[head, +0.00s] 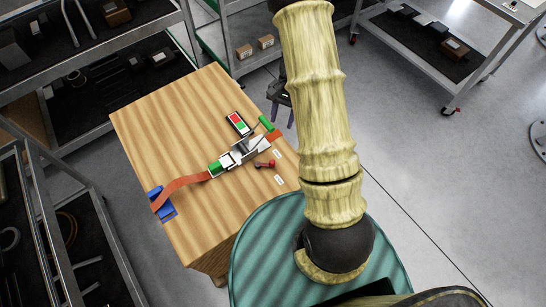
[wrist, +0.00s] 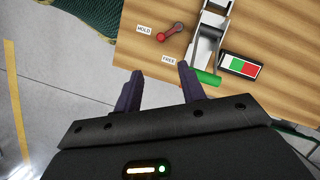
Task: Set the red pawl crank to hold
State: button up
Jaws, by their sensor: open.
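The red pawl crank (wrist: 170,32) lies on the wooden tabletop, beside the metal ratchet fixture (wrist: 207,40). Its knob end points between the HOLD label (wrist: 145,29) and the FREE label (wrist: 169,60), at neither one squarely. The crank also shows in the head view (head: 265,164), right of the fixture (head: 240,152). My gripper (wrist: 160,69) is open and empty. Its fingertips appear near the table edge by the FREE label, apart from the crank. In the head view my gripper (head: 283,118) is partly hidden behind my arm.
A red-and-green panel (wrist: 240,66) sits beside the fixture, near its green handle (wrist: 208,78). An orange strap (head: 180,185) runs from the fixture to a blue block (head: 161,203). Metal shelving stands left and behind; a cart (head: 440,45) stands back right. Floor right of the table is clear.

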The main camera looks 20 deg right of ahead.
aim_at(273, 161)
jog(key=shift+w+d+f+m, duration=0.2)
jog(key=shift+f+m, duration=0.1)
jog(key=shift+f, duration=0.35)
jog(key=p+x, duration=0.1)
jog(key=x, duration=0.7)
jog(key=p+x, duration=0.1)
jog(key=x, duration=0.8)
jog(key=shift+s+a+f+p, duration=0.15)
jog(key=shift+a+p, duration=0.15)
jog(key=shift+p, duration=0.05)
grip_shut()
